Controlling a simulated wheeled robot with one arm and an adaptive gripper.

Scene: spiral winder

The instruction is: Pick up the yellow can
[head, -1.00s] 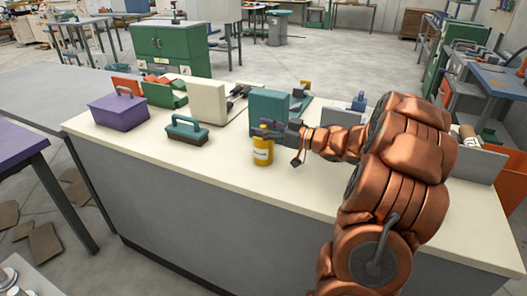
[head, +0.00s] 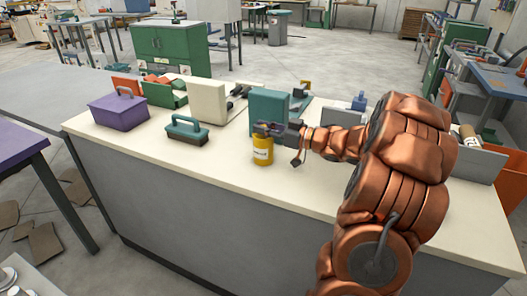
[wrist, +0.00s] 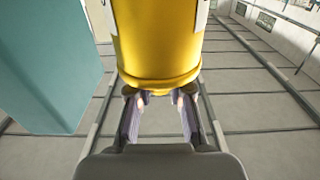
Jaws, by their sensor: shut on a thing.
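The yellow can (head: 262,154) has a white label and stands upright on the cream-topped counter (head: 310,192) in the head view. My gripper (head: 268,131) reaches it from the right and is shut on its upper part. In the wrist view the yellow can (wrist: 158,45) fills the top middle, between the two fingers of my gripper (wrist: 160,105). Whether the can's base touches the counter is hard to tell.
A teal block (head: 267,108) stands close behind the can; it also shows at the left of the wrist view (wrist: 45,65). A teal-handled brush (head: 187,130), a purple box (head: 118,111) and a cream block (head: 206,103) stand to the left. The counter's front is clear.

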